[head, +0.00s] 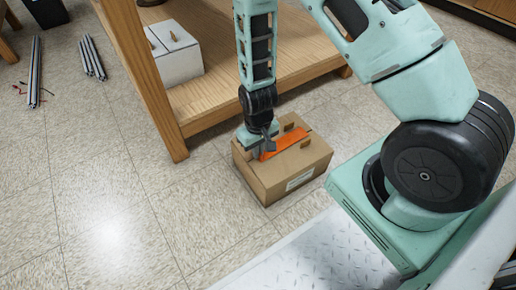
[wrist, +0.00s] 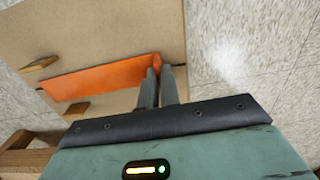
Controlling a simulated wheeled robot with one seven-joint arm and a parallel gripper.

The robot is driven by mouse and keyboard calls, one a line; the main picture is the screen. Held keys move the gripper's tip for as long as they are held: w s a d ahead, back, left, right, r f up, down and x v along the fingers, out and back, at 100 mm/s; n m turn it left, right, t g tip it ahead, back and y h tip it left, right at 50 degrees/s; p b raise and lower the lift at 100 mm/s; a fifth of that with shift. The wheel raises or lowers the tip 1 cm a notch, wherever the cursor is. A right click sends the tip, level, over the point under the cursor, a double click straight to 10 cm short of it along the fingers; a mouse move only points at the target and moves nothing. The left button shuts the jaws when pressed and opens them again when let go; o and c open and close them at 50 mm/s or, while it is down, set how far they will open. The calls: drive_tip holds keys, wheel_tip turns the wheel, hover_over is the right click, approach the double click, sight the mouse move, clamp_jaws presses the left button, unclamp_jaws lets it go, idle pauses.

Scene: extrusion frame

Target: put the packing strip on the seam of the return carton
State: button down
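The packing strip (head: 287,143) is a flat orange band over the top of the brown return carton (head: 264,184), running between two small tan tabs. In the wrist view the strip (wrist: 100,78) stretches left from my fingertips across the carton (wrist: 105,25). I cannot tell whether its whole length touches the top, and the seam under it is hidden. My gripper (head: 264,146) points down at the strip's left end in the head view. In the wrist view my gripper (wrist: 160,72) has its fingers close together with the strip's end between the tips.
A wooden shelf unit (head: 160,85) with a leg stands just behind the carton, with a white box (head: 175,55) on its lower board. Metal bars (head: 35,70) lie on the floor at far left. The tiled floor left of the carton is clear.

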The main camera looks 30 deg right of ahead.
drive_tip(key=shift+f, duration=0.1)
drive_tip(key=c, duration=1.5)
unclamp_jaws()
drive_tip(key=shift+c, duration=0.2)
wheel_tip(320, 180, up, 17)
drive_tip(key=p, duration=1)
drive_tip(key=shift+r, duration=0.2)
